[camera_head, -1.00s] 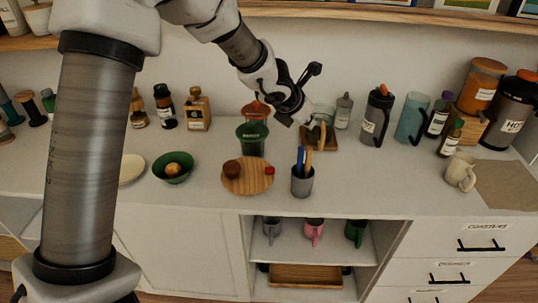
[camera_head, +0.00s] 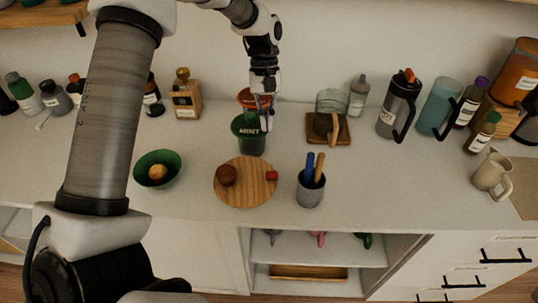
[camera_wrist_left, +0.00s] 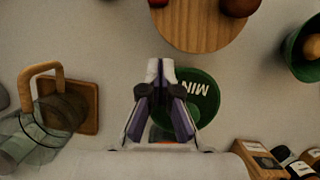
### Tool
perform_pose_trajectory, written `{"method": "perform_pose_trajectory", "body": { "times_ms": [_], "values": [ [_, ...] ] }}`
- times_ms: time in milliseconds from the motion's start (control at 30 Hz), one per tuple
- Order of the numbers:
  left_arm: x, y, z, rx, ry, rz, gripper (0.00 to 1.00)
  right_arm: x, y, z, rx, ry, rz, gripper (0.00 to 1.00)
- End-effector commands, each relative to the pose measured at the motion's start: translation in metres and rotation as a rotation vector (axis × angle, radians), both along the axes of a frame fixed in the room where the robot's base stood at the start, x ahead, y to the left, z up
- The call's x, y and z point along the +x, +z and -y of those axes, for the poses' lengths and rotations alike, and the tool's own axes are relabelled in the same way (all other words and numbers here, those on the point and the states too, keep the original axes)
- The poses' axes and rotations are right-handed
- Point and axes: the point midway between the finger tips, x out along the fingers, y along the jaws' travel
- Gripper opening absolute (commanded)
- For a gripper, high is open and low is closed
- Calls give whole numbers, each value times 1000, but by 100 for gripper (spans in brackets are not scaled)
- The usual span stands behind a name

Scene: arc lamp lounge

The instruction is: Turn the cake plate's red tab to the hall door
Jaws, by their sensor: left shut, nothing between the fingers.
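The cake plate is a round wooden board (camera_head: 245,194) on the white counter. A brown cake piece (camera_head: 227,175) lies on its left part, and the small red tab (camera_head: 271,175) is near its right edge. In the left wrist view the board (camera_wrist_left: 197,28) is cut off at the top, with the red tab (camera_wrist_left: 158,3) at the frame's edge. My left gripper (camera_head: 266,120) is shut and empty, pointing down over the green pot behind the plate. Its fingers (camera_wrist_left: 160,68) are apart from the plate. My right gripper and the hall door are not in view.
The green pot (camera_head: 248,140) stands close behind the plate. A green bowl (camera_head: 158,176) with a round fruit is left, and a grey cup (camera_head: 311,192) with pens is right. A glass jar and wooden-handled item sit on a wooden stand (camera_head: 326,140). Bare counter lies before the plate.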

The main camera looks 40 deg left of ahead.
Motion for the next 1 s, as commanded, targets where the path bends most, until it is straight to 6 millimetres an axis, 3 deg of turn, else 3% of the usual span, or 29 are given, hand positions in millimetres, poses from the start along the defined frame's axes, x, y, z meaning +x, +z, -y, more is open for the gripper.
{"method": "perform_pose_trajectory", "body": {
  "times_ms": [333,600,1000],
  "values": [
    [-22,-71,18,0,0,-5,0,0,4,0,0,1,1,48],
    [-50,-69,42,0,0,0,0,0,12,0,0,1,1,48],
    [-53,-68,43,0,-1,-1,0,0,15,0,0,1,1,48]
  ]
}}
